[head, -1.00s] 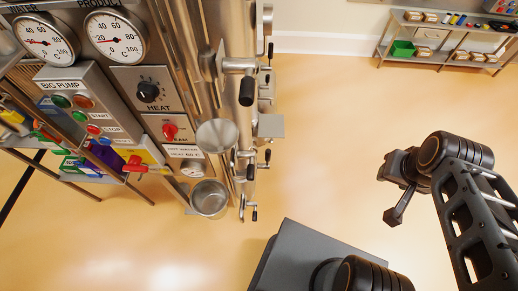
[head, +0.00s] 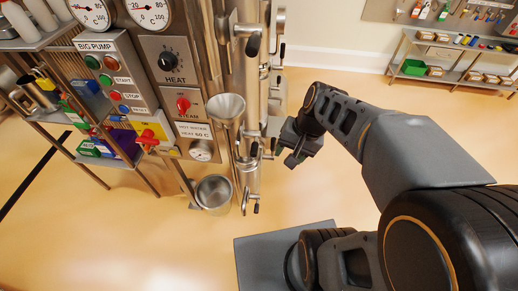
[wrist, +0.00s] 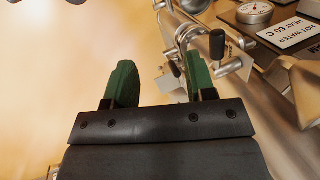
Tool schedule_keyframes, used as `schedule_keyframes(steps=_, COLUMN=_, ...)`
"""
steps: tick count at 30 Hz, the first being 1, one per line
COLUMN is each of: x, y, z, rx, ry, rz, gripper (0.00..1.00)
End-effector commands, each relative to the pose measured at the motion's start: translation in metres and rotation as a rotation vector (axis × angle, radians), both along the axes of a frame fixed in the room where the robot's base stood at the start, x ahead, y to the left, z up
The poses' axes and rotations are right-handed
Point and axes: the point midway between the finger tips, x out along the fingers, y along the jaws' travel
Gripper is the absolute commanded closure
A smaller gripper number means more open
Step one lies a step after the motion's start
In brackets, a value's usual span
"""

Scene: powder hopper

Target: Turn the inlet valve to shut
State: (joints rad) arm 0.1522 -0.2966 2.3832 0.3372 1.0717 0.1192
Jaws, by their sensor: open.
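Several steel valves with black-gripped levers line the right side of the machine's pipework, one high up (head: 253,46). No label shows which is the inlet valve. My gripper (head: 299,152) hangs just right of the pipework in the head view. In the wrist view my gripper (wrist: 160,82) has its two green fingers spread with nothing between them. A valve lever with an upright black grip (wrist: 217,44) stands beyond the right finger, which partly hides the metal near it. I cannot tell whether the finger touches it.
The panel with its HEAT knob (head: 172,61) and red STEAM knob (head: 183,105) is at left. A steel funnel (head: 226,108) and a steel cup (head: 214,192) stick out beside the pipes. A shelf (head: 450,72) stands at the back right. Open floor lies between.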

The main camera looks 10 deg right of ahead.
Motion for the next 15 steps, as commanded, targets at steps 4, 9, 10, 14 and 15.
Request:
schedule_keyframes(steps=4, x=0.034, y=-0.003, z=-0.081, rx=0.345, ry=0.266, rz=-0.355, gripper=0.50)
schedule_keyframes(steps=9, x=0.084, y=-0.025, z=-0.137, rx=0.755, ry=0.491, rz=-0.700, gripper=0.50)
schedule_keyframes(steps=10, x=0.092, y=-0.031, z=-0.146, rx=0.822, ry=0.523, rz=-0.750, gripper=0.50)
schedule_keyframes(steps=14, x=0.122, y=-0.064, z=-0.179, rx=1.087, ry=0.618, rz=-0.925, gripper=0.50)
schedule_keyframes(steps=15, x=0.129, y=-0.074, z=-0.188, rx=1.154, ry=0.637, rz=-0.964, gripper=0.50)
